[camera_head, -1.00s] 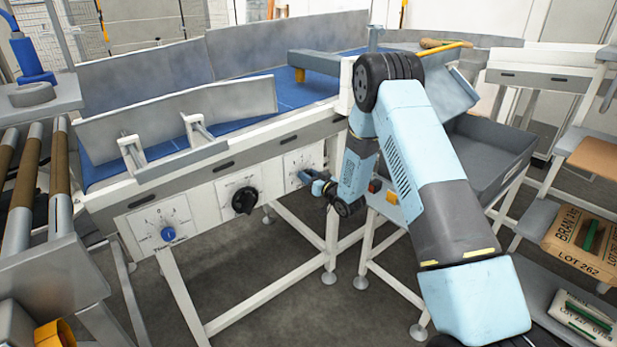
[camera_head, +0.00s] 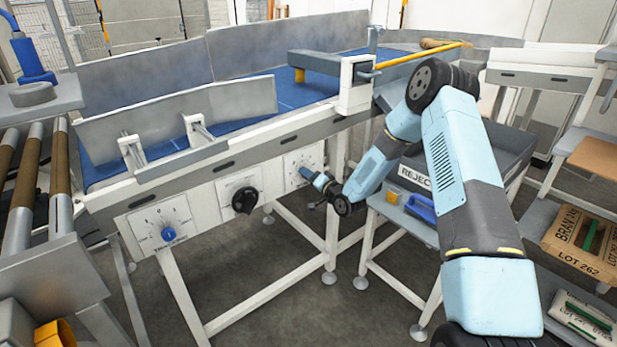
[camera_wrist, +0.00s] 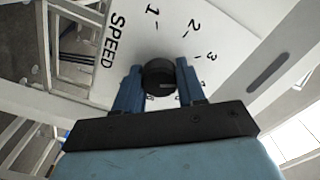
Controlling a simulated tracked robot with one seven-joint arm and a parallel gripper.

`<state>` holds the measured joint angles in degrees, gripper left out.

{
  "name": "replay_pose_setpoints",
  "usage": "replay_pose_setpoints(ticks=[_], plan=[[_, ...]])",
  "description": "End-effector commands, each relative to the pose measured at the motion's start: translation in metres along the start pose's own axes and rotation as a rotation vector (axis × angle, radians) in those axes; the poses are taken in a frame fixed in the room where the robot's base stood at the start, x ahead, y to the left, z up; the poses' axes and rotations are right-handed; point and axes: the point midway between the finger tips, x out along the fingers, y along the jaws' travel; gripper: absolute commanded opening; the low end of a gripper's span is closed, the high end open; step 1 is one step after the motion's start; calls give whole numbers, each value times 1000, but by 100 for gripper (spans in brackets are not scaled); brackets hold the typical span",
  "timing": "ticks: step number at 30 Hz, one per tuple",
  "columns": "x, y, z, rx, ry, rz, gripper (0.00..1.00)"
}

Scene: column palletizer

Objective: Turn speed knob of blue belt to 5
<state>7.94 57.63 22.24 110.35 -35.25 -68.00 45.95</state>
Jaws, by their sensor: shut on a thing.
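The speed dial is a white panel (camera_head: 300,158) at the right end of the conveyor's front side. In the wrist view, its plate (camera_wrist: 205,35) reads "SPEED" with numbers 1, 2 and 3 in sight; the rest of the scale is hidden or out of view. The round black knob (camera_wrist: 159,76) sits between the two blue fingers of my gripper (camera_wrist: 160,88). My gripper is shut on it; it also shows at the dial in the head view (camera_head: 309,175). Which number the knob points to, I cannot tell. The blue belt (camera_head: 292,92) runs along the conveyor top.
A panel with a larger black knob (camera_head: 244,199) and a timer dial with a blue knob (camera_head: 168,233) are further left. A grey reject bin (camera_head: 500,145) stands right of the dial, behind my arm. A shelf with sacks (camera_head: 585,248) is at far right.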

Motion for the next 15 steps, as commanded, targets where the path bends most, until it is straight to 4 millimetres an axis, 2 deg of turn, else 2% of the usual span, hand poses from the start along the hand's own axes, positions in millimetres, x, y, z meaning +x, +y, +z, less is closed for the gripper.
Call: replay_pose_setpoints(ticks=[15], plan=[[-1,4,-3,54,4,6,9]])
